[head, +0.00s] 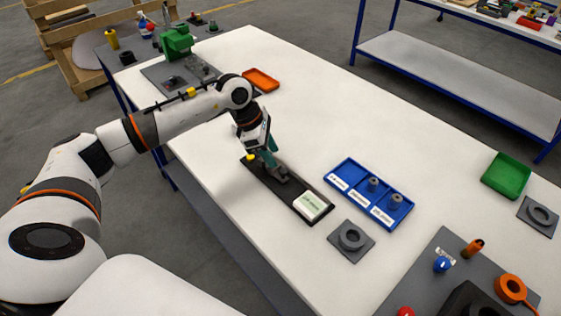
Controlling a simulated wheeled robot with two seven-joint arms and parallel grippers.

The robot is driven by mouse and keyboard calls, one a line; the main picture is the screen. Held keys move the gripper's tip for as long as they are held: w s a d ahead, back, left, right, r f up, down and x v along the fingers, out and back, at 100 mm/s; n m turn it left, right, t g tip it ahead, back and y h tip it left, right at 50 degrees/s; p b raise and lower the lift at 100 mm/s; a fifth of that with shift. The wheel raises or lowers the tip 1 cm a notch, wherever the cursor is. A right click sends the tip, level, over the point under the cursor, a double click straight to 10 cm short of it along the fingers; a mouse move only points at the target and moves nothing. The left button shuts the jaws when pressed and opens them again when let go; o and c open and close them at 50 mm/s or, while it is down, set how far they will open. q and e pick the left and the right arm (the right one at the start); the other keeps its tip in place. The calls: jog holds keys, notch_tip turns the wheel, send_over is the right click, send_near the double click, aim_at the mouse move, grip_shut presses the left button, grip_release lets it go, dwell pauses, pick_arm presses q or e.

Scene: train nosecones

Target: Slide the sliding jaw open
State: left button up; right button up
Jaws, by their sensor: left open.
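A long black rail fixture (298,203) lies on the white table, with a yellow knob (250,157) at its far left end. A dark grey block, which looks like the sliding jaw (282,179), sits about midway along the rail. A white block with a green label (311,205) is at the near right end, with a gap between it and the grey block. I cannot tell whether the fingers touch the block. My right gripper is not in view.
A blue tray with labelled compartments (347,174) lies right of the rail. A grey plate with a ring (351,238) is in front of it. An orange tray (261,80) and a green vise (176,42) are farther back. A green tray (507,176) is at right.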

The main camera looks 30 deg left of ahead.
aim_at(283, 170)
pick_arm(q)
jog(key=p+x, duration=0.1)
jog(key=x, duration=0.4)
jog(key=shift+w+d+f, duration=0.1)
jog(key=shift+d+f, duration=0.05)
jog(key=shift+f, duration=0.25)
jog(key=shift+w+d+f, duration=0.1)
jog(key=shift+f, duration=0.1)
jog(key=shift+c, duration=0.3)
grip_shut()
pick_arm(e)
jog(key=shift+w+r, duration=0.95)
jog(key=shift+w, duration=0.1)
